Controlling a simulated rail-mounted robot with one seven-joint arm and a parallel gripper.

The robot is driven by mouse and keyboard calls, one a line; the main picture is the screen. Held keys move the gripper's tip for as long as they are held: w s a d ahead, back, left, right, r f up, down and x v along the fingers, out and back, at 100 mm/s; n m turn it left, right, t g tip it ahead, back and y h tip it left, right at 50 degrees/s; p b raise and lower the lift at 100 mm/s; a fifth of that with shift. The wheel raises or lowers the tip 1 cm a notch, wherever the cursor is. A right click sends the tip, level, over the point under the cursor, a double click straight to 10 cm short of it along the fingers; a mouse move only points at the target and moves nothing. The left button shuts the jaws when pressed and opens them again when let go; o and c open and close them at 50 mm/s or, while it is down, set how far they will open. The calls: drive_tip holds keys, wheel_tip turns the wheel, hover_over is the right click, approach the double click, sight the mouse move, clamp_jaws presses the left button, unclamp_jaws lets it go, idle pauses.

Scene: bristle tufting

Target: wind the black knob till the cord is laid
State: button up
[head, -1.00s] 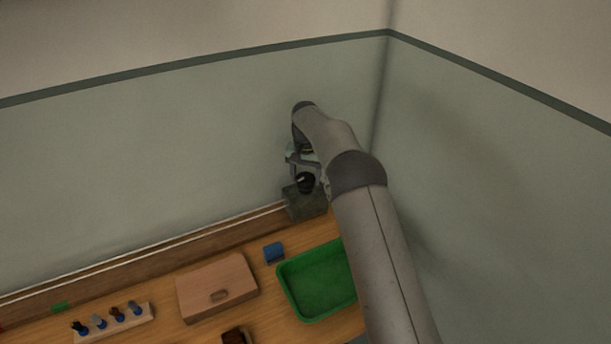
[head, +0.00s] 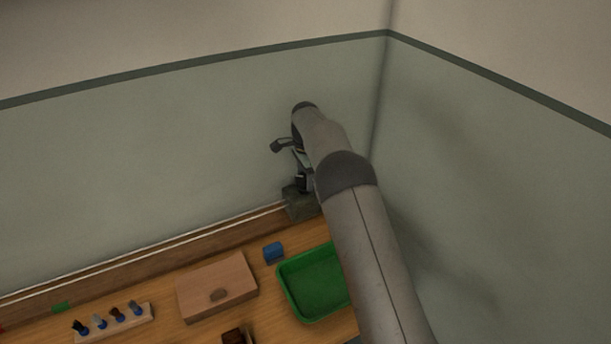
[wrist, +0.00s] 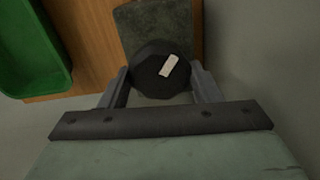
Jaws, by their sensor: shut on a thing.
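The black knob (wrist: 150,76) sits on a dark grey-green block (wrist: 158,22) and has a white mark on its top. In the wrist view my gripper (wrist: 161,82) is shut on the knob, one finger on each side. In the head view the block (head: 302,203) stands at the right end of the wooden rail, and my gripper (head: 304,181) reaches down over it, largely hiding the knob. A pale cord (head: 150,253) runs along the wooden rail to the left of the block.
A green tray (head: 316,283) lies just in front of the block, with a blue block (head: 273,252) beside it. A wooden box (head: 217,288) and a rack of several small tools (head: 112,320) lie further left. Walls close in behind and at right.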

drive_tip(key=m, duration=0.6)
drive_tip(key=shift+m, duration=0.4)
idle(0.3)
drive_tip(key=o, duration=1)
wheel_tip(320, 180, up, 18)
drive_tip(key=p, duration=0.1)
drive_tip(key=shift+f, duration=0.2)
drive_tip(key=shift+d+f, duration=0.1)
drive_tip(key=shift+d, duration=0.05)
